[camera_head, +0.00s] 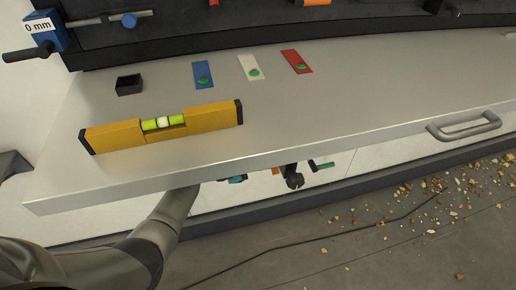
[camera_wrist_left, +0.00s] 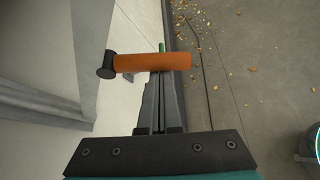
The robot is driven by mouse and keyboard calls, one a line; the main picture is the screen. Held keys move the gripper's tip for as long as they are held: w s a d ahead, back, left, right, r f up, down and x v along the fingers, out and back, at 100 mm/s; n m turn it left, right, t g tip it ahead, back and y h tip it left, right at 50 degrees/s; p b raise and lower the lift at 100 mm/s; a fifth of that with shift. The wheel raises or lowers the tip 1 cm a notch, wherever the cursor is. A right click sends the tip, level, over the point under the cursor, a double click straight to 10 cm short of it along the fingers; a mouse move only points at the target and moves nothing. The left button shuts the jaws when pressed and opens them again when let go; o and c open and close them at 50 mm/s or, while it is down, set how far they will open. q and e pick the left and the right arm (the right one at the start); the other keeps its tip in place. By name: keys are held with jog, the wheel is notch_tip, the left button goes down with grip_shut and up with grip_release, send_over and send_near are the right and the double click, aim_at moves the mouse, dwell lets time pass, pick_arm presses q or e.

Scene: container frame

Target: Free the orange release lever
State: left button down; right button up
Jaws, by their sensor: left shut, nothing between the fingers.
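The orange release lever (camera_wrist_left: 152,62) shows in the left wrist view as an orange bar with a black round end (camera_wrist_left: 106,64) at its left. My left gripper (camera_wrist_left: 158,78) is shut and empty. Its narrow fingers reach up to the lower edge of the bar near its middle. I cannot tell whether they touch it, as the tips are partly hidden there. In the head view my left arm reaches under the tabletop's front edge, and the gripper is mostly hidden. A small orange bit (camera_head: 275,170) of the lever appears below that edge. My right gripper is not in view.
The grey tabletop (camera_head: 350,110) overhangs the lever. On it are a yellow spirit level (camera_head: 105,138), a black box (camera_head: 129,84) and blue, white and red strips. A metal handle (camera_head: 465,128) is at the right. A green part (camera_wrist_left: 161,46) sits beyond the lever. Debris (camera_head: 470,190) lies on the floor.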

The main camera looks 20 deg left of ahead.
pick_arm(q)
jog(key=shift+s+d+r, duration=0.1)
jog(key=shift+d+r, duration=0.05)
jog(key=shift+r, duration=0.1)
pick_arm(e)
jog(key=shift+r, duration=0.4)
